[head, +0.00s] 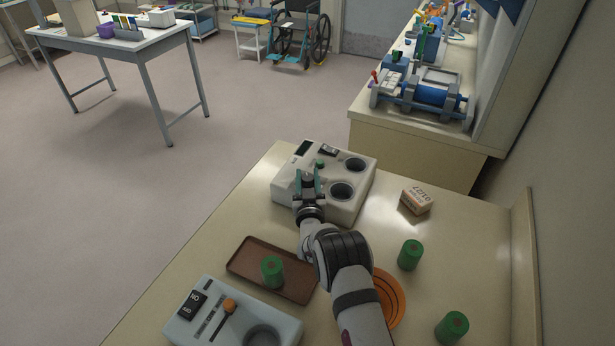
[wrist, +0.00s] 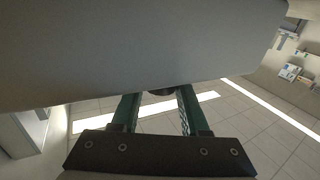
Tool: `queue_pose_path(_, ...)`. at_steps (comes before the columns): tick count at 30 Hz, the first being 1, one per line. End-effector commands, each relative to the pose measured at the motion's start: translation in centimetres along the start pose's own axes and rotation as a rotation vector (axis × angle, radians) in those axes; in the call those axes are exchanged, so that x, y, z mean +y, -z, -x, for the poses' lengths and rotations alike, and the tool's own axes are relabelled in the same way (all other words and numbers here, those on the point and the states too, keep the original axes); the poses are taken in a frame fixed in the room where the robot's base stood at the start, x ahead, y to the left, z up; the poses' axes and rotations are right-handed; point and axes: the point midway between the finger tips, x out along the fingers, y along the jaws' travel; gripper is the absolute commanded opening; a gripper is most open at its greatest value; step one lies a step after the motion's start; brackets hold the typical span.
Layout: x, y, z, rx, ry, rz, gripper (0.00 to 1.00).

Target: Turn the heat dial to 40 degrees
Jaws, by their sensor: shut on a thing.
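The white heater unit (head: 360,208) stands at the far end of the table, with two round wells, a dark display and a small green part on top. My gripper (head: 308,178), with green fingers, reaches the near left part of the unit. In the wrist view the gripper (wrist: 158,95) has its fingertips on both sides of a small dark round part (wrist: 162,92), which looks like the heat dial, against the large grey face of the unit (wrist: 140,50). The jaws are shut on it. Most of the dial, its pointer and any degree marks are hidden.
A brown tray (head: 245,262) holds a green cylinder (head: 271,272). Two more green cylinders (head: 410,255) stand at right, near an orange dish (head: 393,290) and a small labelled box (head: 416,201). A second white device (head: 265,318) with an orange-tipped lever is at the near left.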

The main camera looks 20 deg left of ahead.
Motion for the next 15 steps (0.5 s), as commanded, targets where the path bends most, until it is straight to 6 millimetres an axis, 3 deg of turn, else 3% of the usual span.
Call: queue_pose_path(15, 0.04, 0.14, -0.07, 0.021, 0.401, 0.0, 0.0)
